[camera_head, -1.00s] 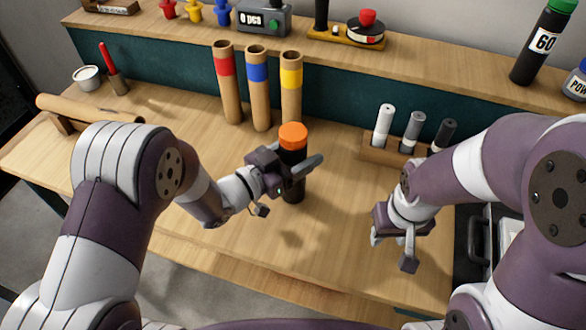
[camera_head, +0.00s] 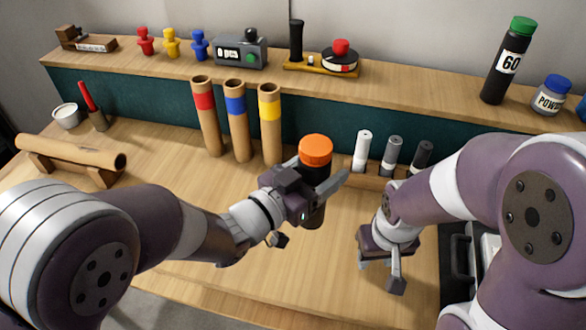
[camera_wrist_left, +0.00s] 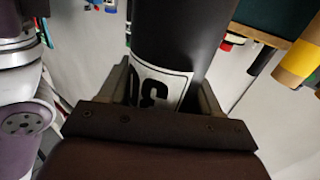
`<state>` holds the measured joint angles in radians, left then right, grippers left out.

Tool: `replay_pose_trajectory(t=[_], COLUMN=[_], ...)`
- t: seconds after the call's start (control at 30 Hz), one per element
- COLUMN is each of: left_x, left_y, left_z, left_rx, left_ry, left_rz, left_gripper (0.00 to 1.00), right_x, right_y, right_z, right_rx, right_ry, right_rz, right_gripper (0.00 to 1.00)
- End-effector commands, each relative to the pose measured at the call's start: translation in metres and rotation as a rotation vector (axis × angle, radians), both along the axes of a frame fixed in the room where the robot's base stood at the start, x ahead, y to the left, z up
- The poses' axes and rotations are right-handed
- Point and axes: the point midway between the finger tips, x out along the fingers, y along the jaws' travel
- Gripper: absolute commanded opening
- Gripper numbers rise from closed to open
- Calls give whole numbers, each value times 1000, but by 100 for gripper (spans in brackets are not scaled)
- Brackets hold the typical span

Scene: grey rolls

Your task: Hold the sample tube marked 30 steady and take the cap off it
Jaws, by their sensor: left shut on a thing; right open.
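The sample tube (camera_head: 314,214) is black with an orange cap (camera_head: 316,150) on top. My left gripper (camera_head: 322,193) is shut around the tube's body below the cap and holds it upright, seemingly above the table. In the left wrist view the tube (camera_wrist_left: 172,40) stands between the two fingers, and its white label (camera_wrist_left: 160,88) shows the number 30 upside down. My right gripper (camera_head: 382,272) is open and empty, low over the table to the right of the tube, pointing down.
Behind stand cardboard tubes with red, blue and yellow bands (camera_head: 236,120). A wooden rack (camera_head: 372,181) with white, grey and black rolls is behind the right gripper. A green-capped tube marked 60 (camera_head: 507,62) is on the shelf. The table front centre is clear.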

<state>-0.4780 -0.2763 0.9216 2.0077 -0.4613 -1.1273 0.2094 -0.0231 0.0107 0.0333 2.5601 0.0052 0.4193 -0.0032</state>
Motion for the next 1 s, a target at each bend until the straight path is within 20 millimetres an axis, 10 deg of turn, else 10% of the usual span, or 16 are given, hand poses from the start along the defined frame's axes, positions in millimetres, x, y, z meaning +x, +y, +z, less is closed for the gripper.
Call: replay_pose_trajectory(t=[0.5, 0.53, 0.67, 1.0], left_x=[-19, -19, -19, -19], left_y=[-24, -24, -24, -24], left_z=[18, 18, 18, 18], left_rx=[-1, -1, -1, -1], left_ry=[1, 1, 1, 1], left_rz=[1, 1, 1, 1], left_gripper=[30, 54, 11, 8], right_x=[0, 0, 0, 0], right_y=[0, 0, 0, 0], right_z=[1, 1, 1, 1], right_rx=[0, 0, 0, 0], right_ry=[0, 0, 0, 0], right_rz=[0, 0, 0, 0], right_gripper=[43, 43, 43, 43])
